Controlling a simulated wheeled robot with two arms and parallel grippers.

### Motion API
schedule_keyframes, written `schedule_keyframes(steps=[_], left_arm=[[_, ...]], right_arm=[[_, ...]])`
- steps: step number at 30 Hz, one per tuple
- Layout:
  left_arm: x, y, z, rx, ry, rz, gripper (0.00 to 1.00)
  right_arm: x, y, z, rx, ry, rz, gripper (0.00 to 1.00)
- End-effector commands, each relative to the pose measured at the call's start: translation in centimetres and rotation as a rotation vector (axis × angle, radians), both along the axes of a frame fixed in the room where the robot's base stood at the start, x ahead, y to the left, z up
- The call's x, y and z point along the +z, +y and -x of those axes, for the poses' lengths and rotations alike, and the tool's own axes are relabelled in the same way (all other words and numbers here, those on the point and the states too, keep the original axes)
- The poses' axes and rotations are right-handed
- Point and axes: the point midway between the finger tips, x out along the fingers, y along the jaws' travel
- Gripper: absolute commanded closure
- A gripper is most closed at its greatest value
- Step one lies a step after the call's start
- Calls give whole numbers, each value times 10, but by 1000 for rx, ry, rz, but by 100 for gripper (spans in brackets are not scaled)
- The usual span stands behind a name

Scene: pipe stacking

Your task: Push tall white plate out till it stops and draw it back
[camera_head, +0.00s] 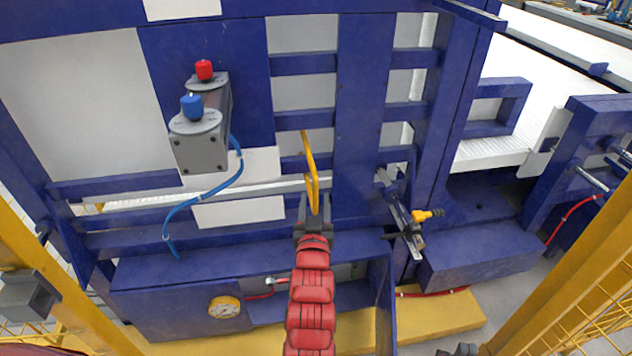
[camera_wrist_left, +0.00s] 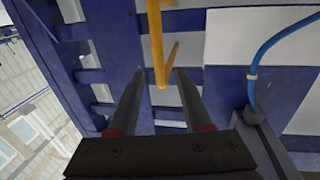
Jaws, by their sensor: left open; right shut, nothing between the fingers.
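My left gripper (camera_head: 314,212) is open just below a yellow handle (camera_head: 311,170) in the middle of the head view. In the left wrist view, the handle's bent end (camera_wrist_left: 162,78) lies in line with the gap between the two fingers; I cannot tell whether they touch it. A narrow upright white plate (camera_head: 545,142) stands at the right end of the white bed; I cannot tell if it is the task's plate, as white panels (camera_head: 75,100) also show behind the blue frame. My right gripper (camera_head: 458,349) barely shows at the bottom edge, shut and empty.
A grey control box (camera_head: 203,150) with red and blue knobs and a blue hose stands left of the handle. A yellow-tipped valve (camera_head: 428,214) is to the right. Blue beams surround the handle. Yellow posts (camera_head: 60,285) rise at both sides.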

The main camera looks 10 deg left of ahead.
Motion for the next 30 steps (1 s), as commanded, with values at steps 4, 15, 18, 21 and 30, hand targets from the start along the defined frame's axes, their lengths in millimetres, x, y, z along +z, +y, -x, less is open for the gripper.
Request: schedule_keyframes(steps=[4, 15, 18, 21, 30], left_arm=[[1, 7, -34, 1, -2, -1, 50], [-1, 15, -75, 0, 1, 0, 50], [-1, 15, -77, -1, 2, 0, 50], [-1, 15, -77, -1, 1, 0, 50], [-1, 15, -77, -1, 1, 0, 86]], right_arm=[[-2, 0, 0, -1, 0, 0, 100], [-4, 0, 0, -1, 1, 0, 100], [-4, 0, 0, -1, 1, 0, 100], [-4, 0, 0, -1, 1, 0, 100], [-4, 0, -1, -1, 1, 0, 100]])
